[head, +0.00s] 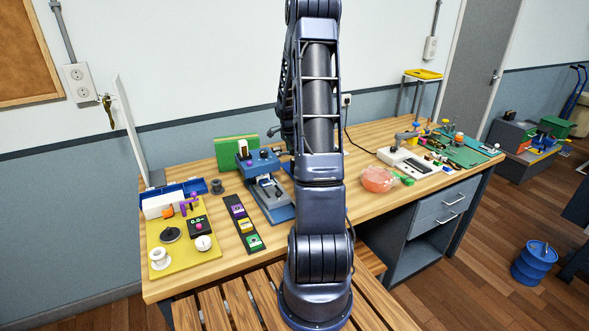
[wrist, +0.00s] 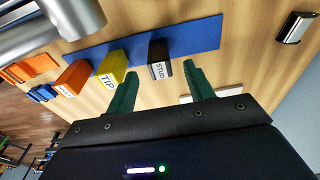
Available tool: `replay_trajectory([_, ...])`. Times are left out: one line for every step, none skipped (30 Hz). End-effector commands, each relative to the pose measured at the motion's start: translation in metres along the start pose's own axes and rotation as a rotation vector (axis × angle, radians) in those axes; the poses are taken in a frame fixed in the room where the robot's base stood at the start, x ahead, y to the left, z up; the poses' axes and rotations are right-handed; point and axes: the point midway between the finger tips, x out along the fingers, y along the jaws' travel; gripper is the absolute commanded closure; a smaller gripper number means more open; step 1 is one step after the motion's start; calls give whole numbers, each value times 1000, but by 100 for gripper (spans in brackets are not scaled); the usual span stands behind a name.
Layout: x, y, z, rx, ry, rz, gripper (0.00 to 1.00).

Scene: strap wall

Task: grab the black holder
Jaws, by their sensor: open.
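The black holder (wrist: 160,58) carries a white label reading STUD and sits on a long blue strip (wrist: 200,36) in the wrist view. My gripper (wrist: 160,69) is open, with its two green fingers apart and nothing held. The holder lies just beyond the fingertips, roughly in line with the gap between them. I cannot tell how deep the gap to it is. In the head view my arm rises out of the top of the frame, so my gripper is hidden there, and I cannot make out the black holder.
A yellow holder (wrist: 111,68) marked TIP sits left of the black one, close to my left finger. A red-orange holder (wrist: 72,78) is further left. A dark and silver piece (wrist: 297,27) is at the upper right.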

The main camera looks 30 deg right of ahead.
Motion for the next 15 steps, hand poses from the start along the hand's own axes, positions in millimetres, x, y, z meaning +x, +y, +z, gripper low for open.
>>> replay_trajectory([4,0,0,0,0,0,47])
replay_trajectory([5,0,0,-1,0,0,47])
replay_trajectory([7,0,-1,-1,0,0,47])
replay_trajectory([8,0,-1,-1,0,0,47])
replay_trajectory([10,0,-1,-1,0,0,47])
replay_trajectory([13,0,-2,0,0,1,47])
replay_trajectory([16,0,-2,0,0,1,47])
replay_trajectory([19,1,-2,1,-1,1,47])
replay_trajectory([25,0,-2,0,-1,1,47])
replay_trajectory([29,0,-3,-1,-1,1,47])
replay_trajectory([33,0,-4,-1,-1,1,47])
replay_trajectory([39,1,-4,0,-1,2,47])
replay_trajectory([43,0,-4,0,-1,2,47])
replay_trajectory([47,0,-4,-1,0,2,47])
replay_trajectory([51,0,-4,-1,0,1,47])
